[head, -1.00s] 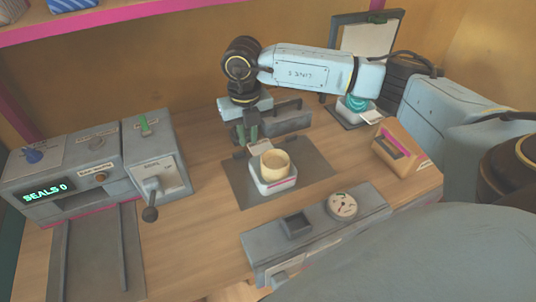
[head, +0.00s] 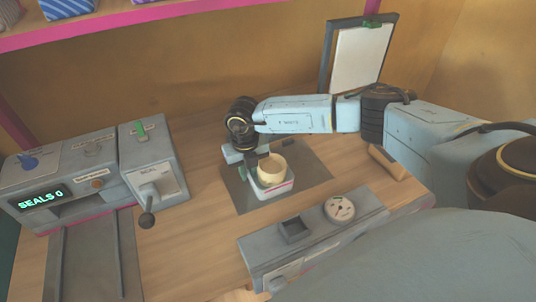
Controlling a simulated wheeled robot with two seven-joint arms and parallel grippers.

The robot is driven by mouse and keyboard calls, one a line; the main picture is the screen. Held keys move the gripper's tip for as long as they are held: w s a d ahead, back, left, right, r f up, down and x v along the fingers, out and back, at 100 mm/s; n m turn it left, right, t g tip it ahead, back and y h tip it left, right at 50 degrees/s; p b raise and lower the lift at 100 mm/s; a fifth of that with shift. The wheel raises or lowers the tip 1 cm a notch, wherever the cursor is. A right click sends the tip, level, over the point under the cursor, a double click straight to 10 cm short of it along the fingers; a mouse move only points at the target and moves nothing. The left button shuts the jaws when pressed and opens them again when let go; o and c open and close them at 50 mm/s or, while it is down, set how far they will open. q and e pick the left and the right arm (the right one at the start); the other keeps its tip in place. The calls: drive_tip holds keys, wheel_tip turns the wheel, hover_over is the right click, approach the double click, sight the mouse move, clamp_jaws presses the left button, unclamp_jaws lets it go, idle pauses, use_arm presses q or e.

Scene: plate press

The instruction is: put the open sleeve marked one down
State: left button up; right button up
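A cream, open-topped round piece (head: 271,168) stands upright on a low white block with a pink stripe (head: 277,187), on the dark grey mat. It may be the sleeve, but I can read no mark on it. My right gripper (head: 248,168) is low at the left and far side of this block, close to the cream piece. Its fingers are partly hidden, so I cannot tell whether they are open or touch anything. My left gripper is not in view.
A grey sealing machine (head: 158,165) with a lever and a "SEALS 0" display stands at left. A grey unit with a dial (head: 340,208) is in front. A tan box (head: 388,163) is partly behind my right arm. A clipboard (head: 357,58) stands at the back.

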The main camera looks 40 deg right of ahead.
drive_tip(key=shift+c, duration=0.4)
clamp_jaws()
